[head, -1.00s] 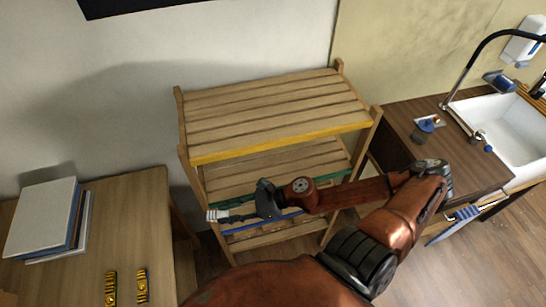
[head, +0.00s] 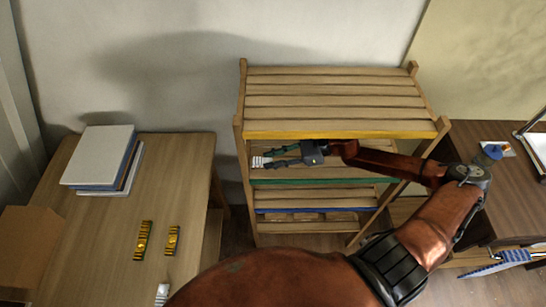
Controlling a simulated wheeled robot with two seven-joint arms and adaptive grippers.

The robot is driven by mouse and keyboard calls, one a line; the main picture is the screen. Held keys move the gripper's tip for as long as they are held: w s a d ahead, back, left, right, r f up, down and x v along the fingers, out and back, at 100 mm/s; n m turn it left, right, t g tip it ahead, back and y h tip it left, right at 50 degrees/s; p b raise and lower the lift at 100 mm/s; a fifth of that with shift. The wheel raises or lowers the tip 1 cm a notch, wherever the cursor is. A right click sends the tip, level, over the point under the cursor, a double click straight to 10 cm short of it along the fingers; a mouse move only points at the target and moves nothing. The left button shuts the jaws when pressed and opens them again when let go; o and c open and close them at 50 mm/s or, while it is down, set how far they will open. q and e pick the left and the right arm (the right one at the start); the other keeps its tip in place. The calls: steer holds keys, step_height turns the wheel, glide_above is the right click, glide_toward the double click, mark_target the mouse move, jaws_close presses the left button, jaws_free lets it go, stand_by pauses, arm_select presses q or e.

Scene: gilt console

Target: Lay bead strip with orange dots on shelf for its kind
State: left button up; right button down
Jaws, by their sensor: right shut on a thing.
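My right gripper (head: 281,157) is shut on a small white ribbed strip (head: 259,162), whose end sticks out left of the fingertips. Orange dots on it are too small to make out. The wooden shelf rack has a top shelf with a yellow front edge (head: 340,135), a middle shelf with a green edge (head: 310,181) and a lower shelf with a blue edge (head: 300,210). In the picture, the gripper and strip overlap the middle shelf's boards, below the yellow edge; whether they touch is unclear. My left gripper is out of view.
On the left table (head: 185,190) lie two yellow strips with dark bands, one longer (head: 143,240) and one shorter (head: 172,241), and a white piece (head: 162,294) beside my arm. Books (head: 100,155) lie behind. The top shelf is bare.

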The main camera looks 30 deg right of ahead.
steer(key=w+d, duration=0.1)
steer(key=w, duration=0.2)
steer(key=shift+d, duration=0.35)
steer(key=shift+f, duration=1.8)
steer(key=shift+s, duration=0.1)
steer(key=shift+f+b, duration=0.4)
steer(key=shift+f, duration=0.2)
steer(key=c, duration=1.6)
jaws_free()
